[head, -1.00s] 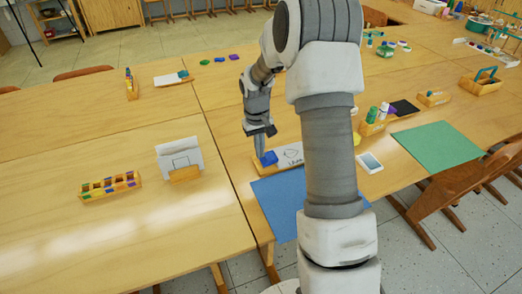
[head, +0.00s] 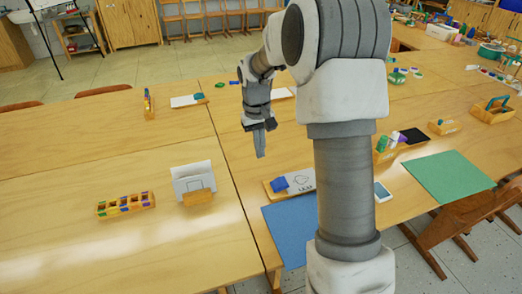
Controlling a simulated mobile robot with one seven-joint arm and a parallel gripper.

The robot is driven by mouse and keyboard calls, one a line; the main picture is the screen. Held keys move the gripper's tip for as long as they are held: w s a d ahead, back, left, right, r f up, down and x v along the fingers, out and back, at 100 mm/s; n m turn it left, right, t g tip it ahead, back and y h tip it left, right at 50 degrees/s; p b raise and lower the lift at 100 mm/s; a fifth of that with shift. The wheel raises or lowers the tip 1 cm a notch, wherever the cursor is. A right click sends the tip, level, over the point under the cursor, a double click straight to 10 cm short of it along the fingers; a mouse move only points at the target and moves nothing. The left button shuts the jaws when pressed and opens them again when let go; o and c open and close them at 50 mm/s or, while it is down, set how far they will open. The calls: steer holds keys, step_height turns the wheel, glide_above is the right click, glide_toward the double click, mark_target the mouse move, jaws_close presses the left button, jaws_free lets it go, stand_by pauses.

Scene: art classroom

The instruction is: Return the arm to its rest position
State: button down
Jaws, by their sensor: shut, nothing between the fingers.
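My gripper (head: 260,150) hangs from my arm in the head view, pointing down above the wooden table (head: 232,115). Its fingers are shut with nothing between them. It is apart from the things on the table. A blue block (head: 279,184) lies on the left end of a wooden-edged board with a white drawn sheet (head: 302,181), to the right of and below my gripper in the picture. My arm hides part of the table behind it.
A blue mat (head: 289,228) lies at the near table edge. A card holder (head: 198,197) and a sectioned tray (head: 102,210) stand to the left. A green mat (head: 448,176) and a chair (head: 455,225) are at the right. The left table is mostly clear.

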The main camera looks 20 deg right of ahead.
steer(key=s+a+r+t+p, duration=0.15)
steer(key=s+r, duration=0.35)
steer(key=r, duration=0.5)
steer(key=s+a+r+t+p, duration=0.2)
steer(key=s+r, duration=0.4)
steer(key=s, duration=0.5)
steer(key=s+a+r+t+p, duration=0.2)
steer(key=s+r, duration=0.3)
steer(key=s, duration=0.6)
steer(key=shift+a+r+y+p, duration=0.3)
steer(key=shift+a+r+p, duration=0.15)
steer(key=shift+p, duration=0.3)
